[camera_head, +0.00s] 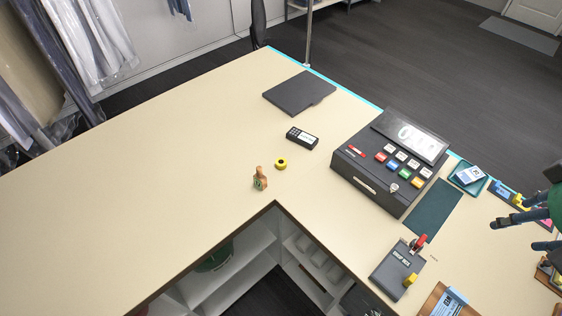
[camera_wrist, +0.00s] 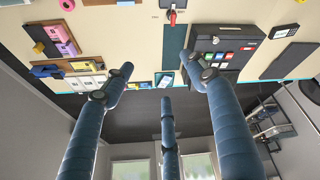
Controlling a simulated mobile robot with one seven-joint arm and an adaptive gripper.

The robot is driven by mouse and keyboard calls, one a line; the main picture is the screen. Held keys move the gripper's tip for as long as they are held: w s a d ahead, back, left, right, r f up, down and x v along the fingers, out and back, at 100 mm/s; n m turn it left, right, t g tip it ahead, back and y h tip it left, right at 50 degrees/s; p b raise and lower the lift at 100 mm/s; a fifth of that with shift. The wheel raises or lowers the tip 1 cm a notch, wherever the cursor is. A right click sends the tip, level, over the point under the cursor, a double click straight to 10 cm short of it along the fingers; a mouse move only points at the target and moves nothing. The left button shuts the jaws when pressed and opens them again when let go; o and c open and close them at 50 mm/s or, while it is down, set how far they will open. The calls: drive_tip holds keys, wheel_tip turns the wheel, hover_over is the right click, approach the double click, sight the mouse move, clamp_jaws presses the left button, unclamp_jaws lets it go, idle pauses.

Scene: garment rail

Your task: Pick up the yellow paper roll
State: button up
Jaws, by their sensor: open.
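A small yellow roll (camera_head: 281,163) with a dark centre sits on the cream counter (camera_head: 190,130), near its inner corner; it looks like the yellow paper roll. My gripper (camera_head: 520,226) is at the far right edge of the head view, well apart from this roll. In the wrist view my gripper (camera_wrist: 157,75) shows its blue-grey fingers spread, with nothing between them. I cannot pick out the same roll surely in the wrist view.
A wooden stamp (camera_head: 260,178) stands just left of the roll. A black handheld terminal (camera_head: 301,138), a dark folder (camera_head: 299,93) and a cash register (camera_head: 388,160) lie behind and to the right. The counter's left part is clear.

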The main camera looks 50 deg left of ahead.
drive_tip(key=w+a+n+g+p, duration=0.1)
drive_tip(key=w+a+n+p, duration=0.1)
drive_tip(key=w+a+n, duration=0.45)
drive_tip(key=w+a+n+p, duration=0.1)
drive_tip(key=w+a, duration=0.2)
drive_tip(key=a, duration=0.6)
drive_tip(key=w+a+f+n+g+p, duration=0.1)
drive_tip(key=a+f+n+p, duration=0.2)
drive_tip(key=a, duration=0.6)
drive_tip(key=w+a+f+n+g+p, duration=0.1)
drive_tip(key=w+a+f+n, duration=0.15)
drive_tip(key=a+n, duration=0.45)
drive_tip(key=n+g+h+p, duration=0.1)
drive_tip(key=n+p, duration=0.4)
drive_tip(key=n, duration=0.6)
hover_over(280, 162)
wheel_tip(280, 162, down, 22)
drive_tip(key=shift+f+m, duration=0.1)
drive_tip(key=shift+m, duration=0.15)
drive_tip(key=shift+f+p, duration=0.6)
drive_tip(key=shift+f, duration=3.6)
drive_tip(key=shift+f, duration=0.15)
drive_tip(key=shift+d+f+p, duration=0.1)
drive_tip(key=shift+f+p, duration=0.5)
drive_tip(key=shift+f, duration=1.85)
